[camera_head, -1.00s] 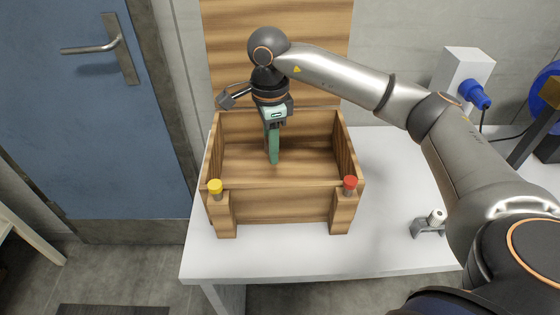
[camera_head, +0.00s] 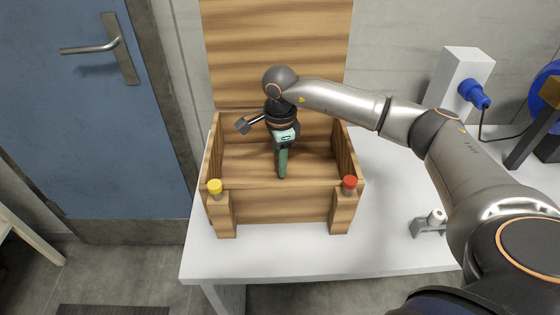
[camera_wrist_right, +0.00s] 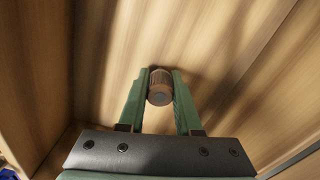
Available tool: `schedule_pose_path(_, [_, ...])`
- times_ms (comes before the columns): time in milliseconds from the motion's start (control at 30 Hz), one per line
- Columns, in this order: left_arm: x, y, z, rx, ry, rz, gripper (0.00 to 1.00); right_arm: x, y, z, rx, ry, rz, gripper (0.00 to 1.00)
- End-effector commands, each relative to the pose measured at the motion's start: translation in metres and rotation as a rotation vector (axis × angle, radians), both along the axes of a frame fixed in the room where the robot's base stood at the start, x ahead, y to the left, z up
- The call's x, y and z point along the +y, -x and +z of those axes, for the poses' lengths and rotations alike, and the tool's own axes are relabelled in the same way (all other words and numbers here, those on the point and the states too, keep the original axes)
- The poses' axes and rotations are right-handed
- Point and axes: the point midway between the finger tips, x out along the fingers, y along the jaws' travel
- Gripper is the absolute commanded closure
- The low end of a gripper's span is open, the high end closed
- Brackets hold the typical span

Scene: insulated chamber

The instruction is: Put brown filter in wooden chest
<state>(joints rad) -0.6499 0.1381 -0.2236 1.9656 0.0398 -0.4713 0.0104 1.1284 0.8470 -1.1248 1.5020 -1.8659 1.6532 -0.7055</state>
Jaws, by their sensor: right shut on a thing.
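The wooden chest (camera_head: 285,207) stands on the white table with its lid raised at the back. My right gripper (camera_head: 282,172) reaches down inside the chest, its green fingers pointing at the floor of the box. In the right wrist view, my right gripper (camera_wrist_right: 160,88) is shut on the brown filter (camera_wrist_right: 160,86), a small ribbed cylinder with a flat grey-brown end face. The filter is hidden in the head view. Wood surrounds it in the wrist view; whether it touches the chest floor I cannot tell. My left gripper is not in view.
A small grey holder (camera_head: 430,224) with a white cylinder sits on the table at right. A white box (camera_head: 462,75) with a blue plug is on the wall.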

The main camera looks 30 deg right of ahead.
Motion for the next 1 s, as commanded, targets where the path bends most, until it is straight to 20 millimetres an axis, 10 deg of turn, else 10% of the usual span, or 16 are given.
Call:
schedule_pose_path(67, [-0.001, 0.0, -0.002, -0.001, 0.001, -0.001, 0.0, 0.0, 0.0, -0.004, 0.0, 0.0, 0.0, 1.0])
schedule_pose_path(100, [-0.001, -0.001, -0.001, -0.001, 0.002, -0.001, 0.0, 0.0, 0.0, -0.003, 0.0, 0.0, 0.0, 0.64])
schedule_pose_path(333, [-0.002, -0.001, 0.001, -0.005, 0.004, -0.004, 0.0, 0.0, 0.0, -0.002, 0.0, 0.0, 0.0, 0.38])
schedule_pose_path(700, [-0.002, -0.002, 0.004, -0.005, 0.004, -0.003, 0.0, 0.0, -0.001, 0.006, -0.002, 0.0, 0.0, 0.37])
schedule_pose_path(1000, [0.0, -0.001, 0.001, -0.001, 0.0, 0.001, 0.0, 0.001, -0.001, 0.066, -0.006, -0.001, 0.0, 0.37])
